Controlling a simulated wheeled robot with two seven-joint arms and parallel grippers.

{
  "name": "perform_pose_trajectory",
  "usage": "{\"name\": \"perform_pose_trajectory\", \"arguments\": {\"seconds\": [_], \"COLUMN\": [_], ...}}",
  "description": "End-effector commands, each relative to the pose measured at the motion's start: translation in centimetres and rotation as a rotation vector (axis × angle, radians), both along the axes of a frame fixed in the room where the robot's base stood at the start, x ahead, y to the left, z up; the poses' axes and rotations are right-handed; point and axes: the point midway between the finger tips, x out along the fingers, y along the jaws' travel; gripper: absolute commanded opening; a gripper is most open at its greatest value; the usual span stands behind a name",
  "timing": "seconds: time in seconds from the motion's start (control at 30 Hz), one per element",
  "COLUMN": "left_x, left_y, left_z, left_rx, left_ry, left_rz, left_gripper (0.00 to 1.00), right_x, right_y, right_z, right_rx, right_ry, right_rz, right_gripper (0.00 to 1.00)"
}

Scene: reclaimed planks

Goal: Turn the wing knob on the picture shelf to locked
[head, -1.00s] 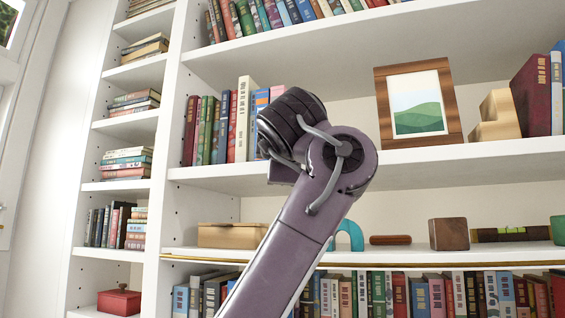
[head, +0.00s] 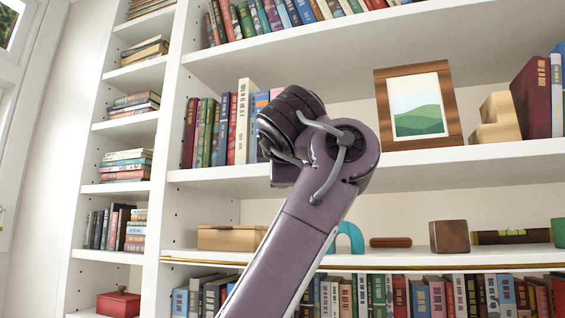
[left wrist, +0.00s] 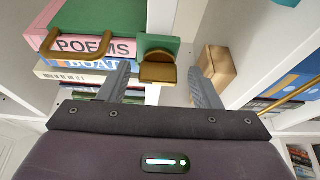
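In the left wrist view, a brass wing knob (left wrist: 158,73) sits on a small green block (left wrist: 160,43) at an upright white board. My left gripper (left wrist: 159,68) has its two grey fingers spread, and in that view the knob appears between the fingertips, with gaps on both sides. I cannot tell how far the fingers reach past it, nor read its locked position. In the head view, my purple arm (head: 310,220) hides part of the shelves, and neither gripper nor knob shows. The framed picture (head: 418,104) stands on the middle shelf (head: 400,165).
In the left wrist view, a green item with a brass handle (left wrist: 78,45) lies on books (left wrist: 75,65) left of the knob. A tan box (left wrist: 214,65) stands to the right. In the head view, wooden blocks (head: 495,118) and books stand beside the picture.

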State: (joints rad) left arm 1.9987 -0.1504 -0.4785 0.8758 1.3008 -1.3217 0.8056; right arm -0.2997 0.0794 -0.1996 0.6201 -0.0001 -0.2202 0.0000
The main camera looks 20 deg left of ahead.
Motion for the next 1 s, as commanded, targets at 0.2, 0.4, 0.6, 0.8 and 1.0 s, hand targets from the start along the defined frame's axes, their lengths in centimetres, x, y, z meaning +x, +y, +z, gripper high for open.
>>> {"name": "perform_pose_trajectory", "arguments": {"seconds": [0.2, 0.4, 0.6, 0.8, 1.0], "left_x": [-0.1, -2.1, -5.4, -7.0, -7.3], "left_y": [0.0, -0.8, -2.0, -2.6, -2.8], "left_z": [0.1, -0.3, -0.4, -0.2, 0.1], "left_rx": [0.002, 0.003, 0.003, 0.001, 0.001], "left_ry": [-0.002, -0.005, -0.004, -0.001, -0.001], "left_rz": [0.000, 0.000, 0.000, 0.001, -0.001], "left_gripper": [0.58, 0.58, 0.58, 0.58, 0.58], "right_x": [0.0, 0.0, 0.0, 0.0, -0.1], "right_y": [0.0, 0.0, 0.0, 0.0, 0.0], "right_z": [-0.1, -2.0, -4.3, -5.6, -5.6], "right_rx": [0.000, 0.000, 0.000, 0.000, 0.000], "right_ry": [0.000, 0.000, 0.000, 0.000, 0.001], "right_rz": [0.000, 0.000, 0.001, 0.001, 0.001], "right_gripper": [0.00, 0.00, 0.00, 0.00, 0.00]}}
